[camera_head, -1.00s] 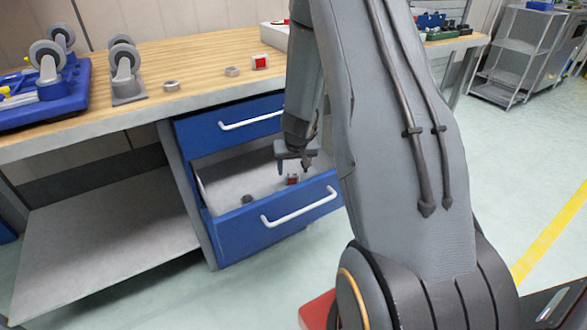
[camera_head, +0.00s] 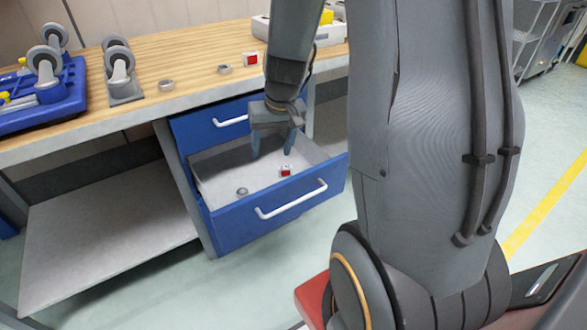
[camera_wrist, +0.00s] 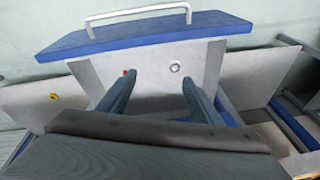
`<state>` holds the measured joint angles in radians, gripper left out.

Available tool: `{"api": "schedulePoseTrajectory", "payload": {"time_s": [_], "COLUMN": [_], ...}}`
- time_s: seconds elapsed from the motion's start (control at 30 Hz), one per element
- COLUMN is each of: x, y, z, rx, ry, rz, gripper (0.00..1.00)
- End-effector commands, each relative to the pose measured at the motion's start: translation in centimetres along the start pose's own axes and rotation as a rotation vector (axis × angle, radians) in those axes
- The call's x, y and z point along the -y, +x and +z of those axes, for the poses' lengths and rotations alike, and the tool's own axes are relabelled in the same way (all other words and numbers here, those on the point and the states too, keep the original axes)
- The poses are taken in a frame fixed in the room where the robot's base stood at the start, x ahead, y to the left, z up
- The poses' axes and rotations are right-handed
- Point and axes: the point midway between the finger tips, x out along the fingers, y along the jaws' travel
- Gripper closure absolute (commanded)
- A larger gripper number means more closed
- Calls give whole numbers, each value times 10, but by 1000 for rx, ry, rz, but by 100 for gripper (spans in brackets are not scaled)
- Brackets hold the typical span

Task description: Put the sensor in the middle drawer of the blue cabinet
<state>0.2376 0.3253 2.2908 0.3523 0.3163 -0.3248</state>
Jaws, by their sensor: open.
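The blue cabinet (camera_head: 188,130) stands under the workbench. Its top drawer is shut. The drawer below it (camera_head: 235,228) is pulled open, with a blue front, white handle and light grey inside. A small red-and-white block (camera_head: 285,170), which looks like the sensor, lies on its floor, with a grey ring-shaped part (camera_head: 242,191) to its left. In the wrist view the block (camera_wrist: 126,72) shows beside the left finger and the ring (camera_wrist: 176,68) nearer the right finger. My gripper (camera_head: 273,153) is open and empty above the drawer, apart from both parts.
The wooden benchtop (camera_head: 190,60) carries another red-and-white block (camera_head: 252,58), two grey rings, casters (camera_head: 121,65) and a blue tray (camera_head: 45,100). A white bin (camera_head: 325,35) stands at the back right. A grey lower shelf (camera_head: 110,235) left of the cabinet is empty.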

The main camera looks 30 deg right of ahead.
Motion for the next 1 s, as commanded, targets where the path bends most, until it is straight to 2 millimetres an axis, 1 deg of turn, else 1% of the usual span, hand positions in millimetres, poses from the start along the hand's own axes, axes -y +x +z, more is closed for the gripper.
{"api": "schedulePoseTrajectory", "payload": {"time_s": [0.03, 0.07, 0.1, 0.17, 0.2, 0.3, 0.43, 0.5, 0.6, 0.87, 1.0], "x": [7, 10, 13, 16, 16, 15, 10, 9, 7, 7, 12], "y": [-20, -29, -41, -59, -70, -91, -109, -114, -117, -117, -124], "z": [16, 27, 43, 66, 81, 115, 146, 155, 162, 162, 162], "rx": [19, 36, 61, 96, 117, 166, 208, 220, 231, 232, 233], "ry": [-15, -21, -30, -44, -50, -62, -70, -71, -72, -72, -89], "rz": [-3, -3, -1, 8, 17, 42, 75, 88, 96, 97, 94], "gripper": [41, 41, 41, 41, 41, 41, 41, 41, 41, 41, 41]}}
